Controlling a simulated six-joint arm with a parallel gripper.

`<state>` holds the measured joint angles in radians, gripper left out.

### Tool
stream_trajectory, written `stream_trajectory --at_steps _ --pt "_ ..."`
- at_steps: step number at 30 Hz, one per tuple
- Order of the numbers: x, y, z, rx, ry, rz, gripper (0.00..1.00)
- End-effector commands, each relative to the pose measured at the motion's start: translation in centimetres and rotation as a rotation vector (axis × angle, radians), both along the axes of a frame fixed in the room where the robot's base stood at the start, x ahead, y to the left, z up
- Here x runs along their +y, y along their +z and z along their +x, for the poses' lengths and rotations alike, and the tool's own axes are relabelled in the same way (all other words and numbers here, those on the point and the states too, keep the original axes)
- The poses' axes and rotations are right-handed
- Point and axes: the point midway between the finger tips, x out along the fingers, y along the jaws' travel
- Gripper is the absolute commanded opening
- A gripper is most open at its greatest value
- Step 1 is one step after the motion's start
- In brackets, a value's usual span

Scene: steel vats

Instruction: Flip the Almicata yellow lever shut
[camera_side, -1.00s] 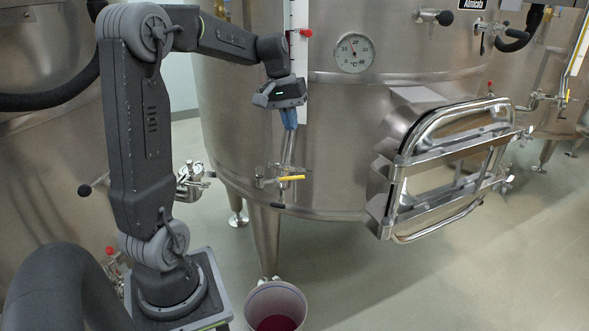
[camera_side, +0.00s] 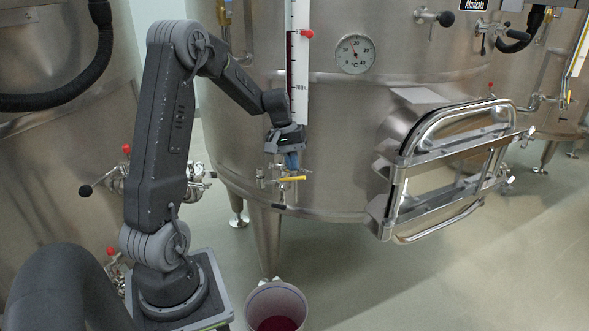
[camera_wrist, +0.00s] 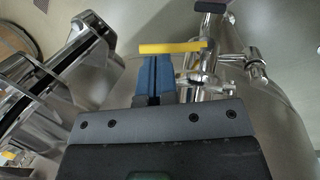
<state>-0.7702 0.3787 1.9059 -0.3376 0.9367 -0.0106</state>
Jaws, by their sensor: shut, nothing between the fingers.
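The yellow lever (camera_side: 291,179) sits on a small steel valve (camera_side: 266,178) low on the front of the vat labelled Almicata (camera_side: 462,4). In the side view the lever points roughly sideways, to the right of the valve body. My gripper (camera_side: 292,166) points down with its blue fingers shut and empty, just above the lever. In the wrist view the lever (camera_wrist: 172,47) lies crosswise just beyond the tips of my gripper (camera_wrist: 156,60). I cannot tell whether the tips touch it. The steel valve pipe (camera_wrist: 207,45) is right of the fingers there.
A white bucket (camera_side: 250,300) with dark red content stands on the floor below the vat. The open steel hatch door (camera_side: 400,190) juts out to the right. A level gauge (camera_side: 298,60) and a dial thermometer (camera_side: 355,54) are above.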

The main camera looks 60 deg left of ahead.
Motion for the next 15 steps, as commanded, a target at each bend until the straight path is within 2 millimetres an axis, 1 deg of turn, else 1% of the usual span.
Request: stream_trajectory --at_steps 1,6,15 --pt "-0.2 -0.6 0.1 0.002 -0.001 -0.002 0.0" --pt "-0.4 -1.7 0.3 0.0 -0.001 -0.001 0.0" --pt "-0.4 -1.8 0.3 0.0 -0.001 0.0 0.0"
